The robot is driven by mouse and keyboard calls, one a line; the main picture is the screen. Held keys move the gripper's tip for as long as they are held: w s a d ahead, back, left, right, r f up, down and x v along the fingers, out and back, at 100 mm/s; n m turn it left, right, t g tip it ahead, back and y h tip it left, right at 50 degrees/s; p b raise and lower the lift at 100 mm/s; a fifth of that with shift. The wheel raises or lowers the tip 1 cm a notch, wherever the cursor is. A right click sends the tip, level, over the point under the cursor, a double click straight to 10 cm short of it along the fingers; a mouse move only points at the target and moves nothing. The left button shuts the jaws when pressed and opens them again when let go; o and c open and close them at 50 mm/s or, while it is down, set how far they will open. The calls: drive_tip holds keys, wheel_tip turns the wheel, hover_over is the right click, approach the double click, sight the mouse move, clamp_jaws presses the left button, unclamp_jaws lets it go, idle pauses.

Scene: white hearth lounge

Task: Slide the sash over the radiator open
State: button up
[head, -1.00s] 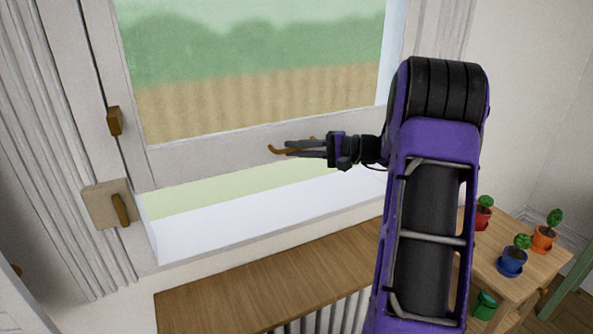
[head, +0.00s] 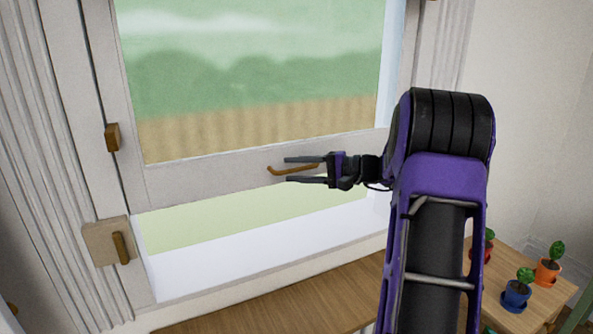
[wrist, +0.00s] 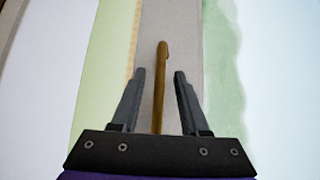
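The white window sash (head: 215,180) stands raised, with a gap (head: 250,215) under its bottom rail showing pale green outside. A bronze bar handle (head: 290,169) is on that rail. My gripper (head: 305,170) reaches in from the right with its fingers spread, one above and one below the handle. In the wrist view the handle (wrist: 159,85) runs between the two fingers (wrist: 158,75), with space on both sides. The upper end of the sash is out of the head view.
A wooden shelf (head: 290,302) runs below the white sill (head: 250,262). A block with a bronze latch (head: 112,243) sits on the left frame. Potted plants (head: 517,293) stand on a wooden table (head: 550,305) at the lower right.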

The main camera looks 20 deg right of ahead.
drive_tip(key=v, duration=1.7)
drive_tip(key=shift+d, duration=0.2)
drive_tip(key=shift+a, duration=0.1)
